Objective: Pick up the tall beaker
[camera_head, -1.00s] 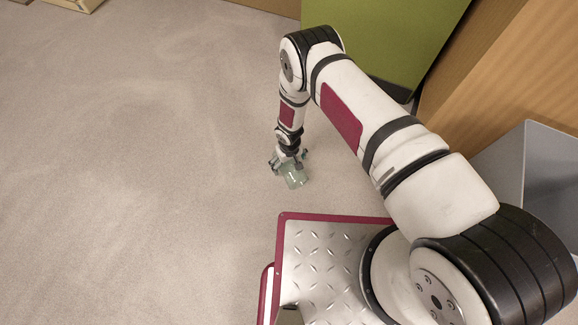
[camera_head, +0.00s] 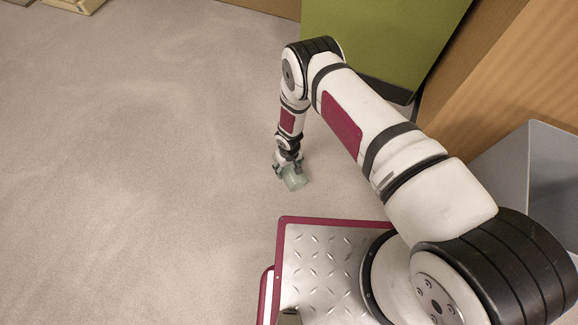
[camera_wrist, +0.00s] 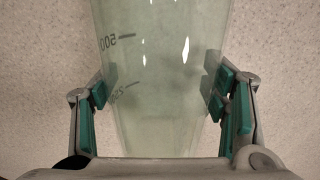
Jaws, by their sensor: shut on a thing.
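The tall beaker (camera_wrist: 160,80) is clear greenish glass with dark volume marks, seen in the wrist view between the two green-padded fingers. My gripper (camera_wrist: 158,102) is shut on it, with a finger pad against each side. In the head view the beaker (camera_head: 296,180) is small, below my gripper (camera_head: 289,166), and looks tilted. I cannot tell whether it touches the floor.
The speckled grey floor (camera_head: 140,170) is clear to the left. A green cabinet (camera_head: 375,40) stands behind the arm. A grey bin (camera_head: 545,165) and a wooden panel (camera_head: 500,80) are at the right. A wooden box (camera_head: 75,5) lies at the far left.

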